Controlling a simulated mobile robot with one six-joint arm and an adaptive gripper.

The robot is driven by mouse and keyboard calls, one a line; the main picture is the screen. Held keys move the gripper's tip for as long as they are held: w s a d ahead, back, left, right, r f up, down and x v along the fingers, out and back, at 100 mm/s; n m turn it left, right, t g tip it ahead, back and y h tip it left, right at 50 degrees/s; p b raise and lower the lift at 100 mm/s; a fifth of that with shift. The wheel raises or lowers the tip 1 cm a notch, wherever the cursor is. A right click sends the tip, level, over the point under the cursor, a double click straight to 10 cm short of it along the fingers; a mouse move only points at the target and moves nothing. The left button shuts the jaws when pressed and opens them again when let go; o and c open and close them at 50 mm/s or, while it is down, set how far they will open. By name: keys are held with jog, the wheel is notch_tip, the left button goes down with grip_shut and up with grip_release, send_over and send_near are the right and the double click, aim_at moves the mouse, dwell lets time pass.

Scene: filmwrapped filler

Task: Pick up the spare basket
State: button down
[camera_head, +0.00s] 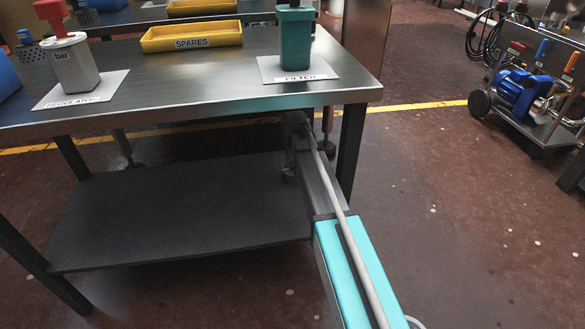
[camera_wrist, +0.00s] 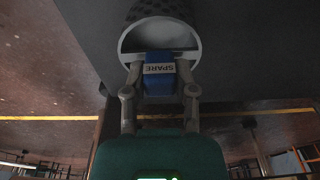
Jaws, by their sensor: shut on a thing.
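The spare basket shows in the wrist view, with a blue block (camera_wrist: 159,86) labelled SPARE, a white ring-shaped rim (camera_wrist: 193,42) and a dark mesh body (camera_wrist: 160,10). My gripper (camera_wrist: 160,72) is shut on the blue block, one finger on each side. The label reads upside down in this view. I cannot tell whether the mesh touches the grey surface behind it.
The steel table (camera_head: 190,58) stands over a dark lower shelf (camera_head: 185,215). On top are a teal filter housing (camera_head: 296,40), a yellow SPARES tray (camera_head: 192,37) and a grey regulator (camera_head: 75,68). A table leg (camera_head: 351,145) stands close beside my arm. A pump cart (camera_head: 535,100) stands at right; floor between is clear.

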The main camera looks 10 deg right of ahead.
jog(key=shift+r, duration=0.15)
notch_tip(320, 180, up, 10)
jog(key=p, duration=1)
jog(key=shift+f, duration=0.2)
dwell(0.4)
